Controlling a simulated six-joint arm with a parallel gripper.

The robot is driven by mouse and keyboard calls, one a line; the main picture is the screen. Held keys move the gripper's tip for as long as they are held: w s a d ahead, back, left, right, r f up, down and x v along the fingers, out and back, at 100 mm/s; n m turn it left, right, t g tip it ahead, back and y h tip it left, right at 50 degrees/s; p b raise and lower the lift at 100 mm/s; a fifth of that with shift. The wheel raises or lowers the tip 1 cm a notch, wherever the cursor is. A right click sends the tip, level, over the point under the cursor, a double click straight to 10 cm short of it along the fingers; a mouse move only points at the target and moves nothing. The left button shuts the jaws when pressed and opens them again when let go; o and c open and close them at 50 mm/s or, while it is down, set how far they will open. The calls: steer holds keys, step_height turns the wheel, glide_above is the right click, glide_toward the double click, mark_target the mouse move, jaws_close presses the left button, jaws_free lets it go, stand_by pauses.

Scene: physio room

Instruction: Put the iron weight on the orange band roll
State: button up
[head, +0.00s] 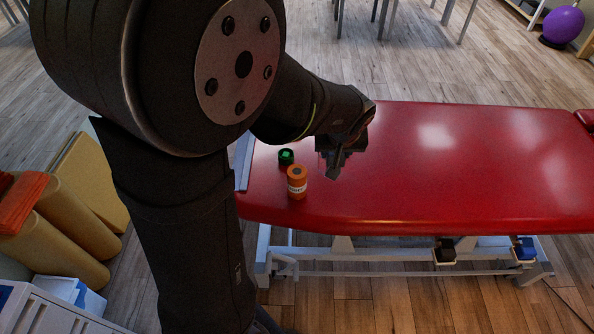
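The orange band roll (297,184) stands upright on the red treatment table near its left end, with a pale label around its side. Its top shows a darker, brownish round patch; I cannot tell whether that is the roll's core or something lying on it. I cannot pick out the iron weight as a separate thing. My gripper (337,172) points down over the table, to the right of the orange roll and apart from it. It is dark and small here, so its finger gap and anything between the fingers cannot be made out.
A small green round item (286,156) stands just behind the orange roll. The red table (450,165) is clear to the right.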

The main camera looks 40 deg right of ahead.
steer(key=shift+s+a+r, duration=0.1)
steer(key=shift+s+a, duration=0.1)
steer(key=shift+a, duration=0.3)
steer(key=shift+s+a, duration=0.15)
steer(key=shift+a, duration=0.3)
glide_above(297, 167)
steer(key=s+a, duration=0.1)
step_height(297, 167, down, 7)
steer(key=shift+f, duration=2)
steer(key=shift+f, duration=0.2)
steer(key=o, duration=1.2)
steer(key=shift+c, duration=0.2)
steer(key=v, duration=1.2)
steer(key=shift+r, duration=0.25)
